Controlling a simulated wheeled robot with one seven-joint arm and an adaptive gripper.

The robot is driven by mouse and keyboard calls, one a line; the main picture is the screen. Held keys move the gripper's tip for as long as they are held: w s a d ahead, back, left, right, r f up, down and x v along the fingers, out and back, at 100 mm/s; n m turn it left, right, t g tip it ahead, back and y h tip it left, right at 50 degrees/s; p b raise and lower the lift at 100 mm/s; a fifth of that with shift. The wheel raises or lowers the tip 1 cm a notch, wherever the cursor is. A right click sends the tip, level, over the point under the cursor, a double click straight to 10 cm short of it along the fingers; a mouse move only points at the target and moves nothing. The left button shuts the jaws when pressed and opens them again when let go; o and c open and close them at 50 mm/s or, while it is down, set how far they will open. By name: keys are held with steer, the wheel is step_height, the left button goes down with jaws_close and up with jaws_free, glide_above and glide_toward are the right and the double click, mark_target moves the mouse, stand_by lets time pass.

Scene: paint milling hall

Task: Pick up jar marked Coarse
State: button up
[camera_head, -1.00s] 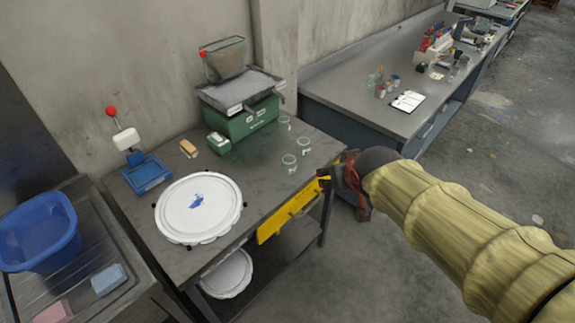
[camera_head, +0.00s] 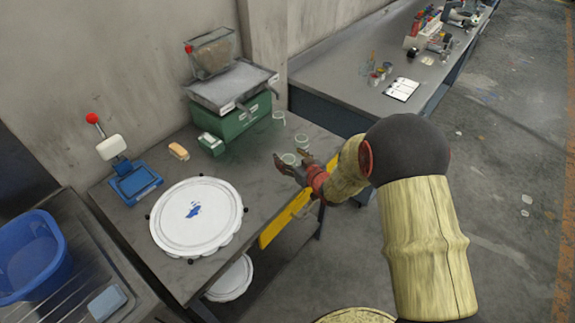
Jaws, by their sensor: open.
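Three small clear glass jars with pale labels stand at the right end of the grey workbench (camera_head: 240,222). One is the back jar (camera_head: 279,118), one the right jar (camera_head: 302,142), and one the front jar (camera_head: 289,160). The labels are too small to read, so I cannot tell which is marked Coarse. My gripper (camera_head: 290,168) is open, with its fingers low beside the front jar at the bench's right edge. The fingers partly cover the front jar's lower part. I cannot tell whether they touch it.
A yellow panel (camera_head: 286,217) hangs at the front edge.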

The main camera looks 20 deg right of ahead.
mark_target(285, 154)
steer(key=b+x, duration=0.1)
steer(key=x, duration=0.4)
steer(key=shift+w+a+f, duration=0.15)
steer(key=shift+f, duration=0.1)
steer(key=c, duration=0.3)
steer(key=c, duration=1)
